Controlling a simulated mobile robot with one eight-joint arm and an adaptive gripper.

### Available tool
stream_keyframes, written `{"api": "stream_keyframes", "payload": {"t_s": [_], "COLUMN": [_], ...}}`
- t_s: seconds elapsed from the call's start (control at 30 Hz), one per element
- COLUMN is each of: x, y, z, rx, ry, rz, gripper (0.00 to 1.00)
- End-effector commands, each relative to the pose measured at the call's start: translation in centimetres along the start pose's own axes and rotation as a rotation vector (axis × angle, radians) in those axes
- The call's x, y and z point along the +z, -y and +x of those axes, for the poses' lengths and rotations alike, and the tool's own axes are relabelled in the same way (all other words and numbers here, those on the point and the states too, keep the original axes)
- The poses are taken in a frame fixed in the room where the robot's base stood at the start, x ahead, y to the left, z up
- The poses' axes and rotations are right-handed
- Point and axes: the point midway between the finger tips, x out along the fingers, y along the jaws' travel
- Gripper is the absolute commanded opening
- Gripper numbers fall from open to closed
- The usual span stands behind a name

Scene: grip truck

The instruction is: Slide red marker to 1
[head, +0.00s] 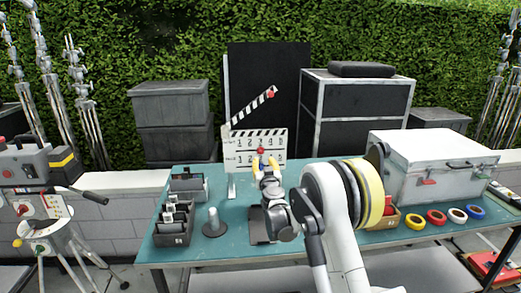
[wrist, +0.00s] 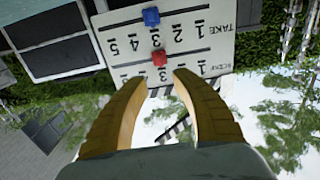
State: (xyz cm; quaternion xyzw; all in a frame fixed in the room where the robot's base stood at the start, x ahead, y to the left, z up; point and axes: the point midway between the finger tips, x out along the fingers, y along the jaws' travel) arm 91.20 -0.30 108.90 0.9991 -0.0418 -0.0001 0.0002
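The white clapperboard (head: 240,136) stands upright at the back of the table. In the wrist view it appears upside down, with number rows labelled TAKE and SCENE. The red marker (wrist: 159,58) sits on the SCENE row's line, by the 3; it also shows in the head view (head: 260,151). A blue marker (wrist: 151,17) sits on the TAKE row, also near the 3. My gripper (wrist: 163,78) is open and empty, its yellow fingers pointing at the board. The red marker lies just beyond the gap between the fingertips. I see no contact.
Dark crates (head: 172,115) and a hedge stand behind.

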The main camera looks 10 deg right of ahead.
Motion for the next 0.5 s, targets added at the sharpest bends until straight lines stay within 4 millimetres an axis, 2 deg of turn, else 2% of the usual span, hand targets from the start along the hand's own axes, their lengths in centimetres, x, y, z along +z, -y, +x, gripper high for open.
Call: {"api": "stream_keyframes", "payload": {"t_s": [0.5], "x": [0.2], "y": [0.1], "z": [8.9], "rx": [-0.002], "ry": [0.000], "rz": [0.000], "gripper": [0.32]}}
